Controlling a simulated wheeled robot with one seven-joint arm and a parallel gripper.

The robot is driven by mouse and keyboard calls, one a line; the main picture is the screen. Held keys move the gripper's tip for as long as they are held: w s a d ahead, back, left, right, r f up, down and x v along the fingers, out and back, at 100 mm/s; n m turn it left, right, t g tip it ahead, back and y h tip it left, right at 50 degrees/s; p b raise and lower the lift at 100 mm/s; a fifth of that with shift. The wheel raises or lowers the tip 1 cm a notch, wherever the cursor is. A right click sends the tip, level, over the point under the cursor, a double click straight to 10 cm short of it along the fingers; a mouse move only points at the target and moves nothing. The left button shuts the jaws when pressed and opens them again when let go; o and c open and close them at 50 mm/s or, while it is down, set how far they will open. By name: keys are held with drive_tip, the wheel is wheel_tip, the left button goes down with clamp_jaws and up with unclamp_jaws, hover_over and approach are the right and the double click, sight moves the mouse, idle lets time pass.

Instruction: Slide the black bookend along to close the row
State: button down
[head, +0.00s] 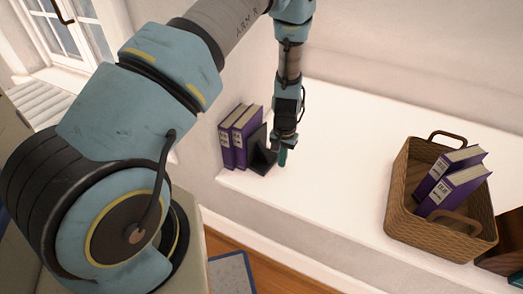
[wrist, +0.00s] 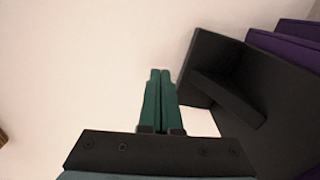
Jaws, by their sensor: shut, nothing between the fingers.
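The black bookend (head: 262,152) stands upright on the white ledge, just right of two purple books (head: 239,135) that stand side by side at the ledge's left end. In the wrist view the bookend (wrist: 225,85) fills the right side, with purple book edges (wrist: 285,48) beyond it. My gripper (head: 283,157) is shut and empty, with green fingers pointing down just right of the bookend. In the wrist view its closed fingertips (wrist: 160,75) are close beside the bookend; I cannot tell whether they touch it.
A wicker basket (head: 400,190) holding two more purple books (head: 452,190) stands on the right of the white ledge (head: 335,185). A brown wooden object (head: 502,250) is at the far right edge. The ledge between gripper and basket is clear. The ledge's front edge drops to a wooden floor.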

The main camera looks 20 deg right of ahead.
sight(271, 161)
drive_tip(key=shift+f, duration=0.1)
drive_tip(key=shift+f+b, duration=0.55)
drive_tip(key=shift+f, duration=0.3)
drive_tip(key=shift+w+a, duration=0.1)
drive_tip(key=shift+w, duration=0.05)
drive_tip(key=shift+w+a, duration=1.2)
drive_tip(key=shift+a, duration=0.2)
drive_tip(key=shift+s+d, duration=0.65)
drive_tip(key=shift+d, duration=0.1)
wheel_tip(271, 161, up, 10)
drive_tip(key=p, duration=0.7)
